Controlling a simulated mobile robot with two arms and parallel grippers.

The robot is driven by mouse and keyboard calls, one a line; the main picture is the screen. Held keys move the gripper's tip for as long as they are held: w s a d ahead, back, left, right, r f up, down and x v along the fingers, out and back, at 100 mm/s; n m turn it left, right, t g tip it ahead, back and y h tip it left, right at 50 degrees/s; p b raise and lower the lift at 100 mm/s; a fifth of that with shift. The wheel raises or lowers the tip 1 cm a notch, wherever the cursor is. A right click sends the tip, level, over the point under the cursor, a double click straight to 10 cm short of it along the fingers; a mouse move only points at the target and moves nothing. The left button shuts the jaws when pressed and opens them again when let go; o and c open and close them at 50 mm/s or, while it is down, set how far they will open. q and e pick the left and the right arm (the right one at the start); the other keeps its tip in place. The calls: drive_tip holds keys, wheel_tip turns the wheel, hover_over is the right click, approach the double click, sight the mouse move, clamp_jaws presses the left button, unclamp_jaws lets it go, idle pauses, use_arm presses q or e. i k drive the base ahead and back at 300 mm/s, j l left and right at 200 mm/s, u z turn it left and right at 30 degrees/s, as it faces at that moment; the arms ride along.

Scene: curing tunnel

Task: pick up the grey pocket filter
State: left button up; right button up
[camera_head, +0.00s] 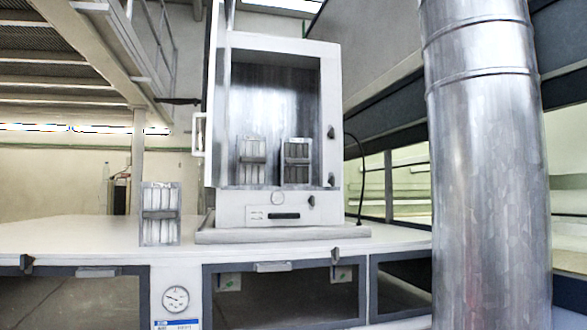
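Three similar upright filters with vertical pockets and a dark bar across the middle are in view. One pale grey pocket filter (160,228) stands on the white bench (85,232), left of the cabinet. A second filter (252,173) and a slightly darker third filter (296,174) stand side by side inside the open white cabinet (273,42). I cannot tell from the picture which one the task names. Neither of my grippers is in view, and nothing is touching the filters.
The cabinet door (213,110) stands open on the left. A large shiny metal duct (487,180) rises at the right and hides part of the bench. A pressure gauge (175,299) sits on the bench front. The bench top left of the standing filter is clear.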

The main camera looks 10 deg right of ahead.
sight(296, 153)
drive_tip(key=i+l+z, duration=0.1)
drive_tip(key=i, duration=0.3)
drive_tip(key=i+l+z, duration=0.1)
drive_tip(key=i, duration=0.35)
